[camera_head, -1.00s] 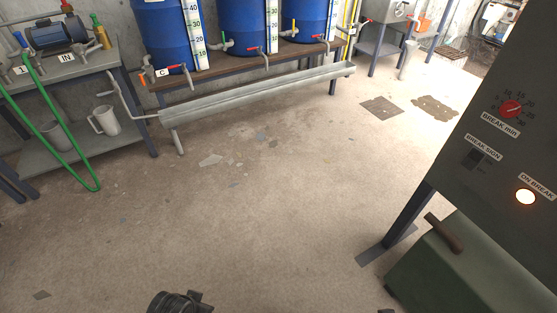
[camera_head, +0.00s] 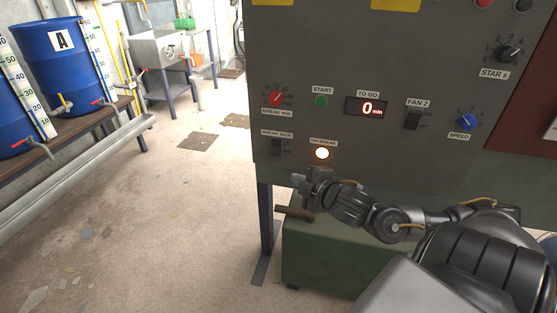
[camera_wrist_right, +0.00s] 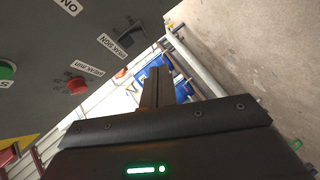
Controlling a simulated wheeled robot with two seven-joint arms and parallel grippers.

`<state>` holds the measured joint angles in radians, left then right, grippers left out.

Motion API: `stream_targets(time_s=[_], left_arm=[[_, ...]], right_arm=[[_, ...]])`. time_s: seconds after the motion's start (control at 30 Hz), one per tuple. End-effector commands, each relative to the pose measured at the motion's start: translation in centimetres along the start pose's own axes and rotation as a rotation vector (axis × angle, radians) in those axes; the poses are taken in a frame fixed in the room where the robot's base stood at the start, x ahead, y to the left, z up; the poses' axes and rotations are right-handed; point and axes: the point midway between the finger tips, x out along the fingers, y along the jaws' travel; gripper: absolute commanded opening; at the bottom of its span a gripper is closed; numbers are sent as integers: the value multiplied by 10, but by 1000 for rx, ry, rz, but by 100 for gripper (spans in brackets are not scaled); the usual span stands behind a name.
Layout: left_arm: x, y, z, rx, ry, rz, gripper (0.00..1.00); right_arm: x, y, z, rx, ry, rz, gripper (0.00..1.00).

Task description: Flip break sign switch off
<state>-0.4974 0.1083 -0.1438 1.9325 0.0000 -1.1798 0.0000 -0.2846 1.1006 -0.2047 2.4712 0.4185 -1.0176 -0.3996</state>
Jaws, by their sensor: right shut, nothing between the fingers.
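The break sign switch (camera_head: 277,147) is a small black switch at the lower left of the grey control panel (camera_head: 345,55). It also shows in the wrist view (camera_wrist_right: 131,37), beside its label. I cannot tell which way it is set. The round ON BREAK lamp (camera_head: 322,153) to its right glows. My right gripper (camera_head: 298,182) is just below the switch and lamp in the head view, apart from the switch. Its fingers are together and empty, as the wrist view (camera_wrist_right: 156,82) also shows. My left gripper is out of view.
A red BREAK min knob (camera_head: 277,97) sits above the switch, with a green START button (camera_head: 321,101) to its right. The floor at left is open.

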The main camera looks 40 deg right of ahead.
Motion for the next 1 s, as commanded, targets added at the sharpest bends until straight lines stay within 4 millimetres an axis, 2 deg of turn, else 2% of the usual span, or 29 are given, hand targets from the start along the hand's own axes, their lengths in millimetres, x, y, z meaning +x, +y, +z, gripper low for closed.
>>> stream_targets(time_s=[0.03, 0.17, 0.5, 0.63, 0.77, 1.0], left_arm=[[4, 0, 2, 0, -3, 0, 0], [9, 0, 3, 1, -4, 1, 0], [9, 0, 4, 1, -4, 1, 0], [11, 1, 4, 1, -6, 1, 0], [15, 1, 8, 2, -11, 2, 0], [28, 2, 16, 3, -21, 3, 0]], right_arm=[[1, 10, -2, -28, 14, 20, 0], [1, 22, -6, -60, 31, 44, 0], [2, 22, -6, -60, 31, 46, 0], [9, 24, -6, -58, 30, 49, 0], [25, 26, -7, -58, 31, 50, 0], [74, 29, -9, -56, 30, 50, 0]])
